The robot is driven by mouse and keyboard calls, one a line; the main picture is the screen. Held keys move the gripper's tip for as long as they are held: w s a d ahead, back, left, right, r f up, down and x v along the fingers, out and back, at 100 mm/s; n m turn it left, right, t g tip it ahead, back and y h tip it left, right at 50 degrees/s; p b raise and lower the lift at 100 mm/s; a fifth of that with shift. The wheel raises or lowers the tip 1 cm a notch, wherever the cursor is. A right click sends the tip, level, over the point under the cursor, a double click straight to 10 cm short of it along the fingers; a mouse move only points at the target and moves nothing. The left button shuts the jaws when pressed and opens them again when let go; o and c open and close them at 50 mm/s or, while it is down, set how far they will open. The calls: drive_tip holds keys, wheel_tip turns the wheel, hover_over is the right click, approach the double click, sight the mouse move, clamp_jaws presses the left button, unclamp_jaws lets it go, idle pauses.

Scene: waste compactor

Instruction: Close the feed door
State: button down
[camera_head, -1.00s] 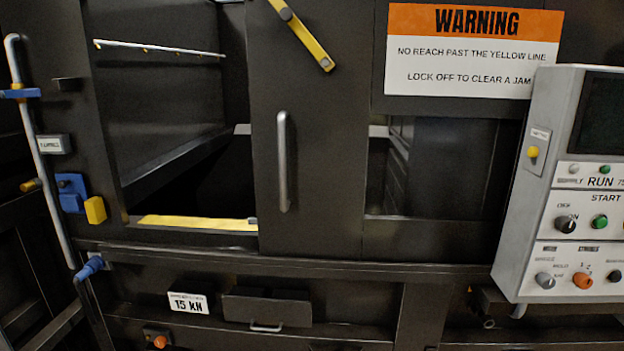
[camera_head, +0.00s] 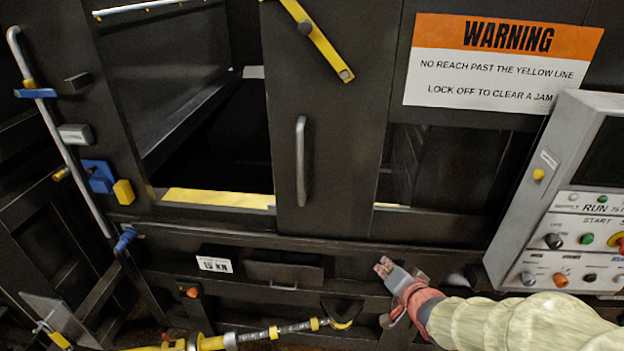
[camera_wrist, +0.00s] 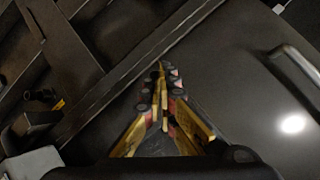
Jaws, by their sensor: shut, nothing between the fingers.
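The feed door (camera_head: 345,150) looks like the dark upright panel with a vertical silver handle (camera_head: 301,160). An opening shows on its left, above a yellow sill strip (camera_head: 215,198), and a darker recess on its right. A yellow latch bar (camera_head: 318,40) lies slanted across the panel's top. My gripper (camera_head: 383,266) is shut and empty, below and to the right of the handle and apart from it. In the wrist view its yellow fingers (camera_wrist: 162,85) meet ahead of a dark panel. A silver handle (camera_wrist: 298,75) shows there at the right; I cannot tell which one.
A warning sign (camera_head: 500,62) hangs above the right recess. A grey control box (camera_head: 560,190) juts out at the right. A drawer (camera_head: 284,272) lies below the door. A grey pipe (camera_head: 60,140) with blue fittings stands left.

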drive_tip(key=w+a+r+m+t+y, duration=0.2)
drive_tip(key=a+r+m+t+y, duration=0.25)
drive_tip(key=a+r+y, duration=0.6)
drive_tip(key=w+a+r+h, duration=0.2)
drive_tip(key=w+a+h, duration=0.1)
drive_tip(key=w+a, duration=0.5)
drive_tip(key=shift+w+r+m+h, duration=0.15)
drive_tip(key=shift+w+m+h, duration=0.2)
drive_tip(key=shift+w, duration=0.55)
drive_tip(key=shift+g, duration=0.25)
